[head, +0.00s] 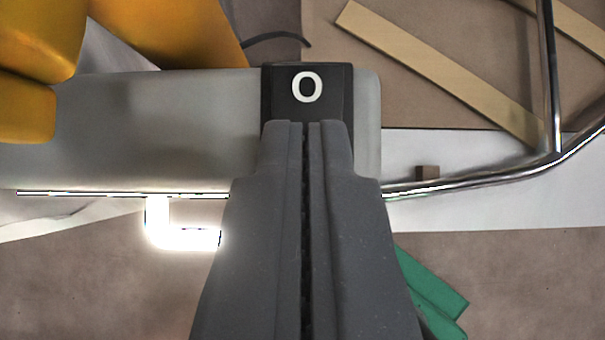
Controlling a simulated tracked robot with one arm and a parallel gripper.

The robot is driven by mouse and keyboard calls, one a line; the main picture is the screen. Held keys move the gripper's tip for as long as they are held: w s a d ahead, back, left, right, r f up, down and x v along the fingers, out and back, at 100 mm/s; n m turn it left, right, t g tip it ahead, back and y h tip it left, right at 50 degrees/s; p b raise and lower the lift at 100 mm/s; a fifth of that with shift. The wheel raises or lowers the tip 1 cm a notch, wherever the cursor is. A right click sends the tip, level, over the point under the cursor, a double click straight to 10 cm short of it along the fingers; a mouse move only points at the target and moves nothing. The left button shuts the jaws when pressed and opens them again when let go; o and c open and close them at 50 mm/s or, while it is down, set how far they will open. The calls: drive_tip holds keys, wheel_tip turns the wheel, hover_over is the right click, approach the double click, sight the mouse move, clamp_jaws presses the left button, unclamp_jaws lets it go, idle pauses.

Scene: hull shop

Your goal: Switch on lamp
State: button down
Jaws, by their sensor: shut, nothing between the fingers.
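My gripper (305,128) is shut and empty, pointing up the picture from the bottom. Its fingertips overlap the lower part of a black rocker switch (307,88) marked with a white "O". I cannot tell whether they touch it. The switch is set at the right end of a pale grey, translucent-looking bar (160,120), which looks like the lamp body. A bright white, glowing L-shaped piece (180,236) shows below the bar, left of my gripper. I cannot tell whether it is part of the lamp. My fingers hide what lies below the switch.
Rounded yellow shapes (35,40) are at upper left. A bent shiny metal tube (480,181) runs along the right. Wooden strips (440,70) lie at upper right. A small brown block (427,173) and green pieces (432,290) are right of my gripper.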

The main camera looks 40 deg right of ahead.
drive_tip(key=shift+r, duration=0.1)
drive_tip(key=b+v, duration=0.1)
drive_tip(key=v, duration=1.2)
drive_tip(key=shift+b, duration=0.4)
drive_tip(key=s+a+r+n+t+y+b, duration=0.3)
drive_tip(key=a+r, duration=0.4)
drive_tip(key=r, duration=0.5)
drive_tip(key=s+a+r+n+t+y+b, duration=0.3)
drive_tip(key=s+a+r+n+t+b, duration=0.2)
drive_tip(key=r, duration=0.7)
drive_tip(key=s+a+n+t, duration=0.1)
drive_tip(key=a+n+t, duration=0.1)
drive_tip(key=shift+s+a+r, duration=0.3)
drive_tip(key=shift+r, duration=0.05)
